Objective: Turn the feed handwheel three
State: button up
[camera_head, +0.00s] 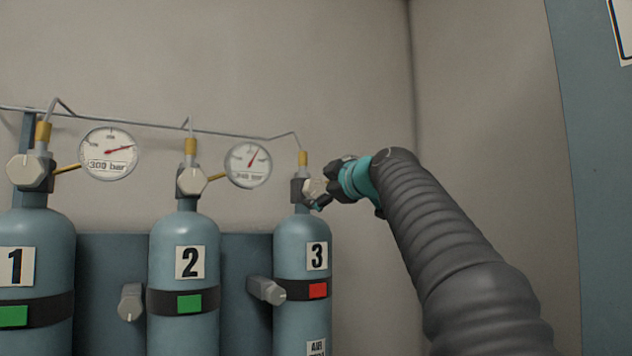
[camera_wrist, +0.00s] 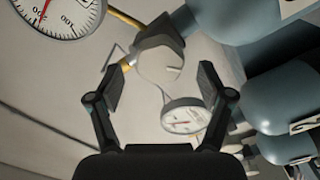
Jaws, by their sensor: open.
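Cylinder 3 (camera_head: 290,250) is a blue bottle with a "3" label and a red marker on its dark band. Its pale faceted handwheel (camera_head: 315,190) sits on the right of the valve at the top, partly covered by my gripper. My gripper (camera_head: 331,186) comes in from the right, with its fingers at this handwheel. In the wrist view a pale handwheel (camera_wrist: 159,67) with a pointer mark lies ahead, between the spread fingers of my gripper (camera_wrist: 160,82). Both fingers look clear of it, but contact is hard to judge.
Cylinder 2 (camera_head: 183,250) and cylinder 1 (camera_head: 35,260) stand to the left with green markers. Two round gauges (camera_head: 248,165) (camera_head: 109,154) hang below a thin pipe. Grey knobs (camera_head: 267,290) (camera_head: 131,302) stick out lower down. A blue panel (camera_head: 597,160) stands at right.

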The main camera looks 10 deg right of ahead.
jog(key=shift+p+x, duration=0.35)
jog(key=shift+x, duration=1.1)
jog(key=c, duration=1.2)
jog(key=shift+o, duration=0.2)
jog(key=shift+d, duration=0.15)
jog(key=shift+m, duration=0.4)
